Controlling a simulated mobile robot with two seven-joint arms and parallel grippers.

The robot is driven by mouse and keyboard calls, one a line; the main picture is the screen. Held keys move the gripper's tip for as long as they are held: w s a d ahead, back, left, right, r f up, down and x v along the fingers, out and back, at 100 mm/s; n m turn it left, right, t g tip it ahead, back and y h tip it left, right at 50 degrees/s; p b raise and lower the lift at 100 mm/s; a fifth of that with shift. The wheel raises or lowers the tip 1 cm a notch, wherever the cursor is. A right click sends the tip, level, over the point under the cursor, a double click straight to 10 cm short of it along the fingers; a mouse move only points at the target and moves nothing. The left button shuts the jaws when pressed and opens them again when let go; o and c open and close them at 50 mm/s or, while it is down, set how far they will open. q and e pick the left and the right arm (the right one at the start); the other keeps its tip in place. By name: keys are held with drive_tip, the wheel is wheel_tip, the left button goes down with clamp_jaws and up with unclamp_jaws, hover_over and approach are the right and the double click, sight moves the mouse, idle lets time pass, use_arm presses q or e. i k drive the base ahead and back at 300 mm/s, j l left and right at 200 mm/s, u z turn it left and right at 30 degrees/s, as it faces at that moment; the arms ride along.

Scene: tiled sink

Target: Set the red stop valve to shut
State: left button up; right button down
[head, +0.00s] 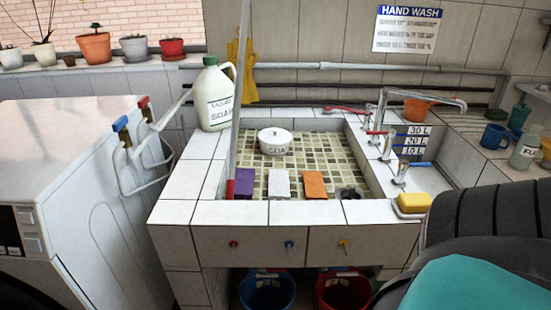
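A small red valve handle (143,102) sits on a white pipe beside the washing machine, just right of a blue valve handle (121,124). Their white pipes (150,178) bend down along the machine's side. The red handle is small, and I cannot tell from its angle whether the valve is open or shut. Red levers also show at the sink taps, one long lever (345,110) at the back and one (378,132) in front of it. Neither of my grippers is in view.
The white washing machine (70,150) stands left of the tiled sink (172,212). A soap jug (212,100) stands on the sink's back left corner. A thin upright pole (238,90) rises near it. Blue (267,292) and red (343,291) buckets are below.

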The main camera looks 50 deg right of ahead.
sight(262, 271)
drive_tip(key=z, duration=1.15)
drive_tip(key=i+j+z, duration=0.55)
drive_tip(key=j, duration=0.2)
